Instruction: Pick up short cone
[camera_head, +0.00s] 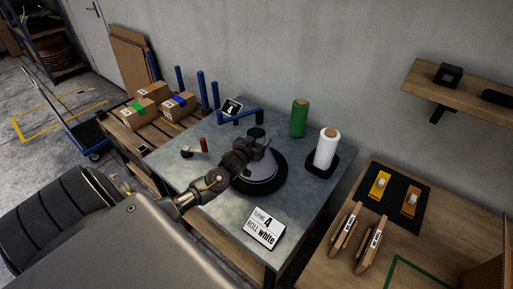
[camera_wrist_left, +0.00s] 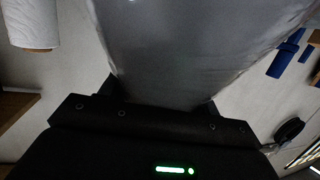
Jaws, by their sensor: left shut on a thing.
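A grey cone-shaped thing (camera_head: 262,174) stands on a round black base (camera_head: 277,186) on the grey-topped table. It looks like the short cone. My left gripper (camera_head: 257,148) is at its upper part, shut on it, and hides some of its top. In the left wrist view the grey, slightly creased surface (camera_wrist_left: 205,50) fills the middle, right in front of the gripper. My right gripper is not in view.
A green roll (camera_head: 299,118) and a white roll (camera_head: 326,148) stand behind and to the right. A sign (camera_head: 265,228) lies in front. A small red cylinder (camera_head: 204,145) is at left.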

